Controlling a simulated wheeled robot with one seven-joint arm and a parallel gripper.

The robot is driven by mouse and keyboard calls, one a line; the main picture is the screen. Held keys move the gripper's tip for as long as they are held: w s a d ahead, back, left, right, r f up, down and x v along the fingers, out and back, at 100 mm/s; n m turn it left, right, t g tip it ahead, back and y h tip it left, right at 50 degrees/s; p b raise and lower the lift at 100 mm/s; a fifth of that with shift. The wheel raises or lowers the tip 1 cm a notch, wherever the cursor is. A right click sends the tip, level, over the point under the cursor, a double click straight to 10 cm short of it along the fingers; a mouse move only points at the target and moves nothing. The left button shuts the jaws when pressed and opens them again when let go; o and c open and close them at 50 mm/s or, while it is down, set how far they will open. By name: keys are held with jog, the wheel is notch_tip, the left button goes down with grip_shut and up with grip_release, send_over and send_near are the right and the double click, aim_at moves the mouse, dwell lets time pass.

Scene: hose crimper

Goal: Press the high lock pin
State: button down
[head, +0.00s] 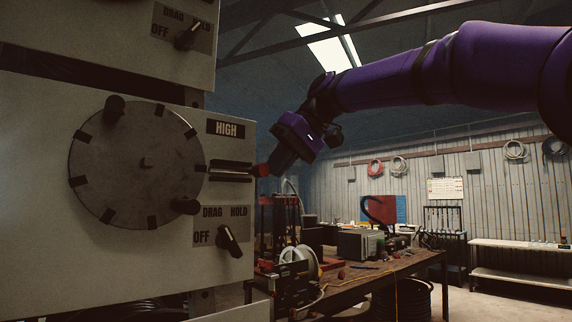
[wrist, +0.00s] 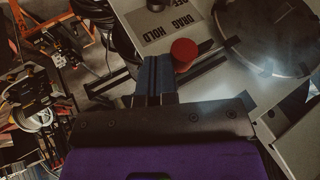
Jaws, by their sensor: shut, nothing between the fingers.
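The high lock pin shows as a red round knob (head: 261,170) sticking out at the right edge of the panel, beside dark horizontal slots under the HIGH label (head: 226,128). In the wrist view the red knob (wrist: 184,50) lies just right of my fingertips. My gripper (head: 274,166) is shut and empty, reaching in from the right with its tips close to the knob. In the wrist view my shut fingers (wrist: 153,66) show side by side, and I cannot tell whether they touch the knob.
A large round dial (head: 140,165) with dark knobs fills the panel's left. A DRAG/HOLD/OFF selector (head: 230,240) sits below the slots; another (head: 188,36) is above. A cluttered workbench (head: 375,285) stands behind at right. Open air surrounds my gripper on the right.

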aim_at(239, 170)
jog(key=s+a, duration=0.2)
jog(key=a, duration=0.1)
dwell(0.4)
